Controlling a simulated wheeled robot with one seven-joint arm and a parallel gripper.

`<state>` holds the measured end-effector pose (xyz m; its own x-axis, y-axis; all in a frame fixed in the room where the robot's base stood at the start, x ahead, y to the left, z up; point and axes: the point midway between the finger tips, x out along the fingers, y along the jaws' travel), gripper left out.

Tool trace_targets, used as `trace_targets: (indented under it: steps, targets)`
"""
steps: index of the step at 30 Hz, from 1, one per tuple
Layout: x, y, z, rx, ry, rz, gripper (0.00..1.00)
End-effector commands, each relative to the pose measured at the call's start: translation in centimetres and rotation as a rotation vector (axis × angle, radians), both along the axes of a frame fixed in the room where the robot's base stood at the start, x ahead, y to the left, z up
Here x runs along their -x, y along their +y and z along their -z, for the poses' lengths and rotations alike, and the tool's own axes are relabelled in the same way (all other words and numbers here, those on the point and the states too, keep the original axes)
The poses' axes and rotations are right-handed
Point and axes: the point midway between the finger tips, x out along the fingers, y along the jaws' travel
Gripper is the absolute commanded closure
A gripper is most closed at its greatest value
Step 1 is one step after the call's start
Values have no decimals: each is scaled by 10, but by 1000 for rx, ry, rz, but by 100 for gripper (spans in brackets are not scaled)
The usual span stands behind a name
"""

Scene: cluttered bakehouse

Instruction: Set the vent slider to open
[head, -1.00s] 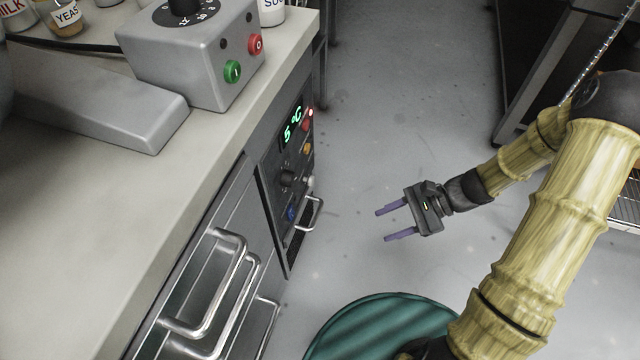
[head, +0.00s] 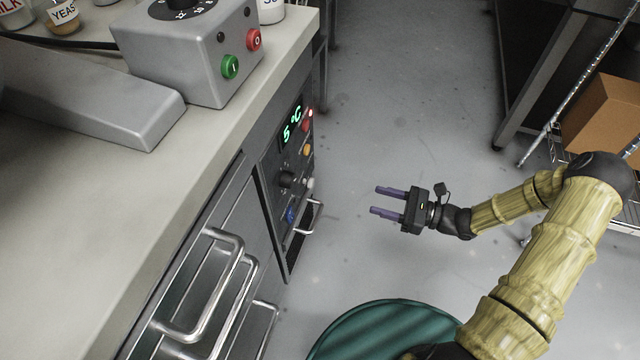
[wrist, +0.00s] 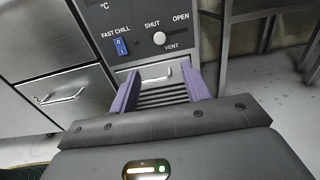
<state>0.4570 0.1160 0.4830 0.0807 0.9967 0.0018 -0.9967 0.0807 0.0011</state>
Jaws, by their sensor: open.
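The vent slider's pale round knob (wrist: 159,38) shows in the wrist view on the dark control panel, between the SHUT and OPEN labels and nearer SHUT, with VENT printed below. In the head view the knob (head: 310,183) is small on the panel's right side. My gripper (head: 376,200) is open and empty, in the air to the right of the panel and clear of it. In the wrist view its purple fingers (wrist: 160,72) point at the panel, below the knob. Nothing hides the knob there.
A metal handle (head: 308,217) and vent grille (wrist: 162,95) sit below the slider. A blue FAST CHILL switch (wrist: 121,46) is to its left. Drawer handles (head: 222,290) stick out nearby. A cardboard box (head: 603,118) stands on a rack at right. Floor between is clear.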

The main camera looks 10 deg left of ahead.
Motion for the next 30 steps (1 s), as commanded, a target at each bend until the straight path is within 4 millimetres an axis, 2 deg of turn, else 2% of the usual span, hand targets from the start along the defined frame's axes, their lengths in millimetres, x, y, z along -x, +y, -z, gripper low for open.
trace_targets:
  steps: [5, 24, 30]
  targets:
    - [-1, 23, 3, 1, -1, -6, 53]
    - [-9, 136, 4, 2, -1, -6, 53]
    - [-12, 162, 2, 2, -3, -4, 53]
